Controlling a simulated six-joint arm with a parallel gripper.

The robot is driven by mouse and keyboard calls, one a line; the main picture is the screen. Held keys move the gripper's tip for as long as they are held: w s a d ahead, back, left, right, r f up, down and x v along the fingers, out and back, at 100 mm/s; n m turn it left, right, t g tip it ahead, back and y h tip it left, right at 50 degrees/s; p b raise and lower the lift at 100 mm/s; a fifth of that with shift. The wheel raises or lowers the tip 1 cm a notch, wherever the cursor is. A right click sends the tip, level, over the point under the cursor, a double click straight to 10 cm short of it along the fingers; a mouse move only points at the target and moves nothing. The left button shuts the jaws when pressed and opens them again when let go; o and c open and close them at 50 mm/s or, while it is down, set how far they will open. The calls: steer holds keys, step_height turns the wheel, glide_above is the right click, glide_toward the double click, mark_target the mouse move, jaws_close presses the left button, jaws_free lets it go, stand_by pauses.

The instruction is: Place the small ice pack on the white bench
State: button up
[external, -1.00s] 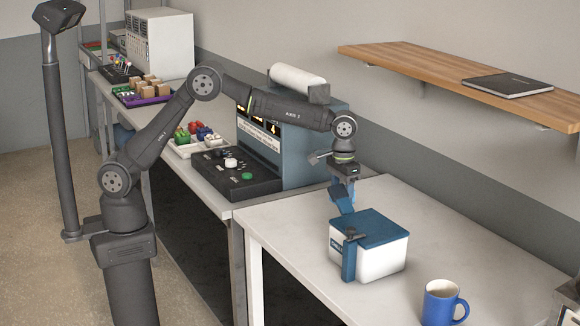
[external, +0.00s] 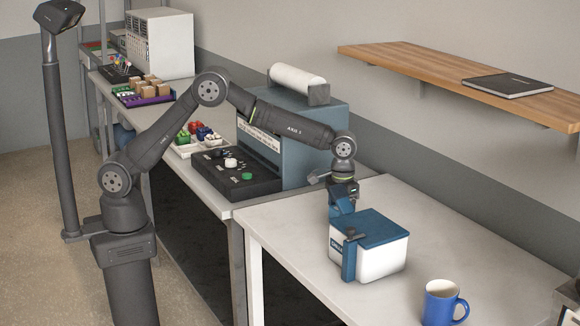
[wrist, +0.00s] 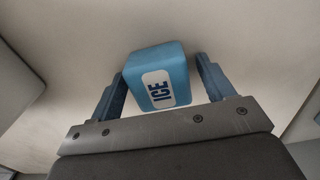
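The small ice pack (wrist: 157,75) is a light blue block with a white label reading ICE. In the wrist view it sits between the two dark blue fingers of my gripper (wrist: 160,68). A narrow gap shows between the pack and the right finger; the left fingertip is close to the pack's left edge, and I cannot tell if it touches. My gripper, pointing down, also shows in the external view (external: 342,208), just behind the white box; its fingertips are hidden there, and I cannot make out the pack. Below is the white bench (external: 290,225).
A white box with a blue lid (external: 382,262) and a blue latch stands on the bench right in front of my gripper. A blue mug (external: 441,303) stands near the bench's front right. A wooden shelf (external: 440,72) with a laptop-like dark slab (external: 507,85) hangs on the wall.

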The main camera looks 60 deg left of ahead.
steer(key=shift+r, duration=0.1)
step_height(320, 180, up, 12)
stand_by(0.6)
steer(key=shift+f, duration=3.85)
